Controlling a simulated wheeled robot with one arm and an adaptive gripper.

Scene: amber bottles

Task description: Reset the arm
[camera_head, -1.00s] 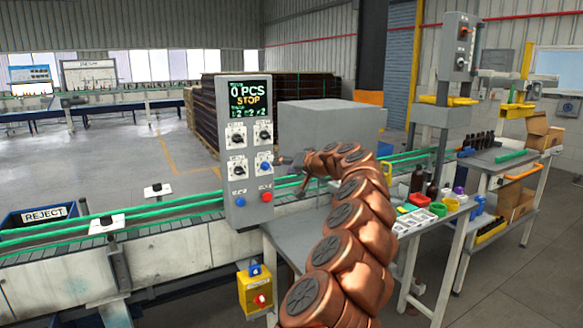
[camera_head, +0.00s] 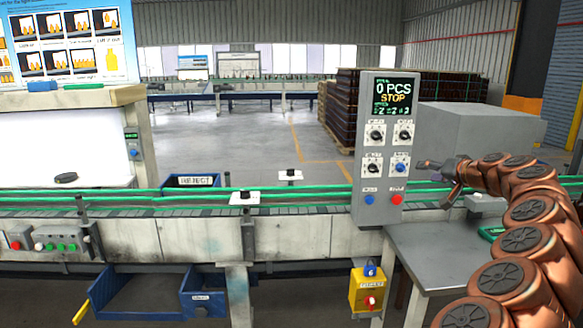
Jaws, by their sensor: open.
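My copper-coloured arm (camera_head: 520,215) curves up from the lower right in the head view. My gripper (camera_head: 436,168) is at its far end, small and dark, just right of the grey control panel (camera_head: 383,150). It points left towards the panel's switches, and I cannot tell whether it touches the panel. I see nothing held in it. The panel's screen reads 0 PCS and STOP, with several black knobs, one blue-backed knob, a blue button and a red button below.
A conveyor (camera_head: 300,230) with green rails runs across the middle. A grey table (camera_head: 440,255) stands under my arm. A yellow box (camera_head: 367,290) with a red button hangs below the panel. A blue REJECT bin (camera_head: 192,182) sits behind the conveyor.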

